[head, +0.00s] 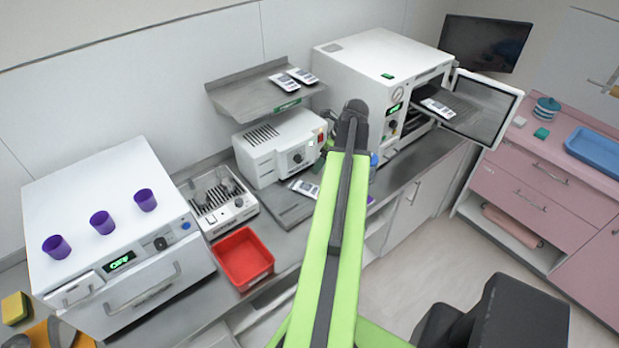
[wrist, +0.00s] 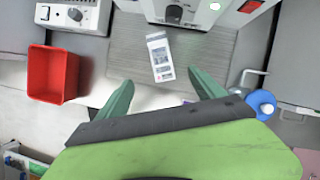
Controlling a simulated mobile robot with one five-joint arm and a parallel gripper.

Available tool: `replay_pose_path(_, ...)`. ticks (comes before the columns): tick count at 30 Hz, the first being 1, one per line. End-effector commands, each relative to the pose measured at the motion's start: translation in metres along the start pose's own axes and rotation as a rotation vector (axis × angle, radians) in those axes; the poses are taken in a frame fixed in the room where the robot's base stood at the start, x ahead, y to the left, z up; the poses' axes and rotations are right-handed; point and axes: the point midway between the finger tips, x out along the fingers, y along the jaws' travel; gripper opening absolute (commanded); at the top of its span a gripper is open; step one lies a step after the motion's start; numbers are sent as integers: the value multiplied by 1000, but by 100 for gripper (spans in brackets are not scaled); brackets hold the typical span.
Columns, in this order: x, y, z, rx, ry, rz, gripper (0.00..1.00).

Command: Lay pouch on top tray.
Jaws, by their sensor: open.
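A white pouch with dark print (wrist: 160,56) lies flat on a grey surface in the wrist view. It also shows in the head view (head: 304,188), partly beside my arm. My gripper (wrist: 160,79) is open, with its green fingers spread on either side below the pouch's near end and nothing between them. I cannot tell how many trays are inside.
The steriliser (head: 365,62) has its door (head: 503,103) swung open to the right. Two more pouches (head: 289,80) lie on a wall shelf (head: 240,97) above the white sealer (head: 280,147). A red bin (head: 243,258) stands left, and a blue-capped item (wrist: 262,104) is right of my gripper.

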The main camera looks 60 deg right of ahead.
Motion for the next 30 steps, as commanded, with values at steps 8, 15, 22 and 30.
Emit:
replay_pose_path(8, 27, 0, -3, -2, 0, 1, 78)
replay_pose_path(15, 83, 0, -4, -2, 0, 0, 78)
replay_pose_path(22, 125, 0, -3, -1, 0, 0, 78)
replay_pose_path(30, 132, 0, -2, -1, 0, 0, 78)
